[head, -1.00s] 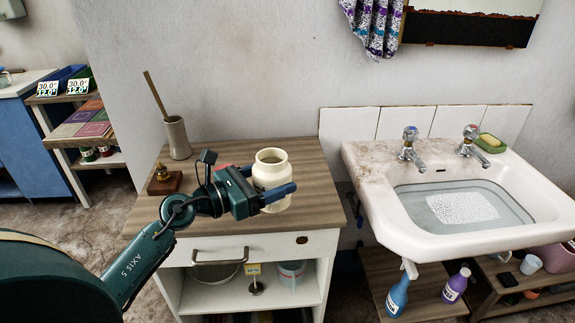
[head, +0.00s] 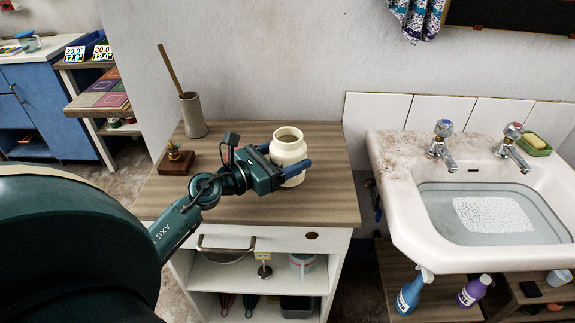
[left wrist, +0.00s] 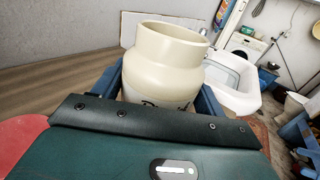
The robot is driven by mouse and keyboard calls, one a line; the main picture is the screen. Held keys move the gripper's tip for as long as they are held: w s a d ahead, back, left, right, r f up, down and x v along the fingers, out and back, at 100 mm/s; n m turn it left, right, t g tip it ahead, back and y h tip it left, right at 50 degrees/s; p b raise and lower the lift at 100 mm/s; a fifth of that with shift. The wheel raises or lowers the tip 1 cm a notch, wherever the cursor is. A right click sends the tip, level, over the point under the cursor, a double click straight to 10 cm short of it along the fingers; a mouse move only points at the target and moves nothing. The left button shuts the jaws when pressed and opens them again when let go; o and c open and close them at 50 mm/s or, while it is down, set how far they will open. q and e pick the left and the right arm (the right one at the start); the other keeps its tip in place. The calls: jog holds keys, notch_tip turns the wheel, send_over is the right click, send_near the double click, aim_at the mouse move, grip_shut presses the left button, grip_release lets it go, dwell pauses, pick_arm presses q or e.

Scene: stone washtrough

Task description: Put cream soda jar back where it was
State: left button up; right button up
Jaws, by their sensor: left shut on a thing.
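The cream soda jar (head: 289,147) is a cream-coloured, open-topped jar with a wide neck. It is upright at the wooden top of the cabinet (head: 325,205); I cannot tell whether its base touches the wood. My left gripper (head: 296,172) is shut on the jar, with its blue fingers on either side of the body. In the left wrist view the jar (left wrist: 165,62) stands between the fingers, its dark lettering partly hidden by the gripper body. My right gripper is not in view.
A beige holder with a wooden stick (head: 193,115) and a small wooden block with a brass piece (head: 176,160) stand on the cabinet's left side. The washbasin (head: 400,190) is to the right. The cabinet top's front right is clear.

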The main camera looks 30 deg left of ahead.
pick_arm(q)
jog(key=shift+f, duration=0.45)
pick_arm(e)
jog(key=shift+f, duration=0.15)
pick_arm(q)
jog(key=shift+f, duration=0.1)
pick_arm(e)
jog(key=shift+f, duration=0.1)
pick_arm(q)
jog(key=o, duration=0.8)
jog(key=shift+f, duration=0.2)
jog(key=o, duration=0.5)
jog(key=shift+r, duration=0.1)
jog(key=shift+r, duration=0.25)
jog(key=v, duration=0.2)
jog(key=b+v, duration=0.1)
jog(key=v, duration=0.1)
jog(key=b+v, duration=0.1)
jog(key=v, duration=0.1)
jog(key=shift+f, duration=0.4)
jog(key=b+v, duration=0.1)
jog(key=v, duration=0.4)
jog(key=shift+s+r, duration=0.1)
jog(key=shift+s, duration=0.1)
jog(key=shift+s+a+r, duration=0.15)
jog(key=shift+s, duration=0.15)
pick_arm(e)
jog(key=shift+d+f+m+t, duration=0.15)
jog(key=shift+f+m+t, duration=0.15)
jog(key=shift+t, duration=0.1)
